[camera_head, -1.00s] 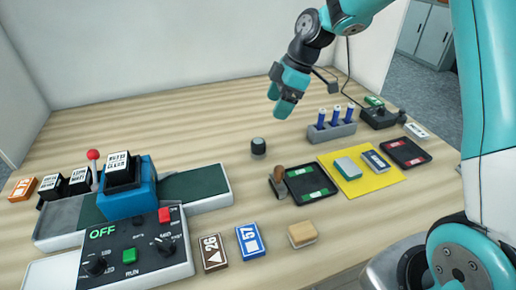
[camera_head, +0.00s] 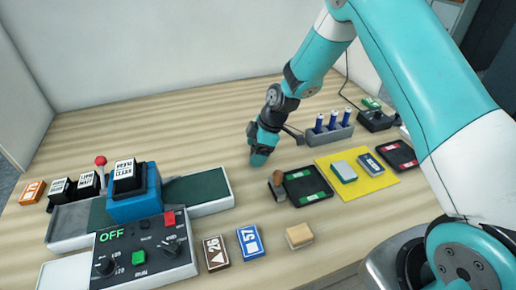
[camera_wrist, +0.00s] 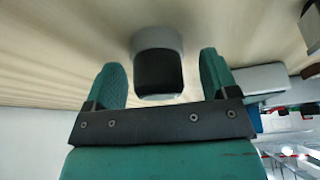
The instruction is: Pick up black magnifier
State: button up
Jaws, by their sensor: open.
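The black magnifier (camera_wrist: 158,72) is a small short cylinder with a black body and a grey base. In the wrist view it stands on the table between my two teal fingers, with a gap on each side. In the head view my gripper (camera_head: 259,158) is low at the middle of the table and hides the magnifier. My gripper is open and holds nothing. I cannot tell from the wrist view exactly how deep the magnifier sits between the fingers.
A wooden-handled stamp (camera_head: 277,184) and a black tray (camera_head: 318,196) stand close to the right of my gripper. A grey rack (camera_head: 331,136) with blue cylinders is behind them. The laminating machine (camera_head: 135,205) is at left. The table behind my gripper is clear.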

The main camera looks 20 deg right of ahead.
jog(key=shift+f, duration=0.2)
jog(key=c, duration=1)
jog(key=shift+r, duration=0.2)
